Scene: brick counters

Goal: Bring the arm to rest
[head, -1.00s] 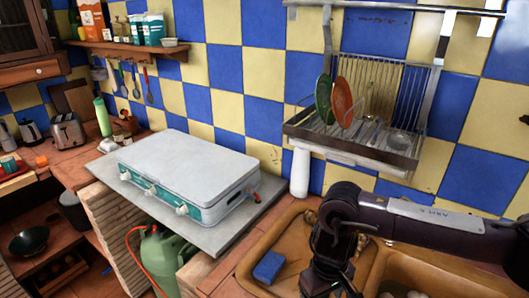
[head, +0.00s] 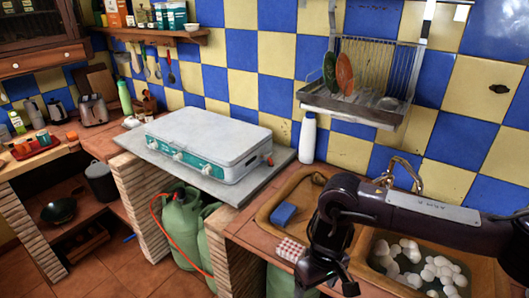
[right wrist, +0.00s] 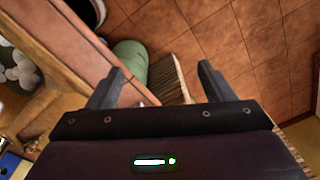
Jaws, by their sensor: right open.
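My right arm (head: 420,208) comes in from the right in the head view and reaches across the sink area. It bends down at its wrist. My right gripper (head: 325,284) hangs low at the counter's front edge, partly cut off by the frame bottom. In the right wrist view the gripper (right wrist: 160,82) has its two fingers wide apart, with nothing between them. Beyond them lie the floor tiles and a green cylinder (right wrist: 130,58). My left gripper is not in view.
The sink's right basin (head: 478,272) holds several white rounded things. A blue sponge (head: 284,214) lies in the left basin, with a checked cloth (head: 291,250) nearby. A camping stove (head: 208,145) stands left. A dish rack (head: 360,108) hangs above. Open floor (head: 115,262) lies at lower left.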

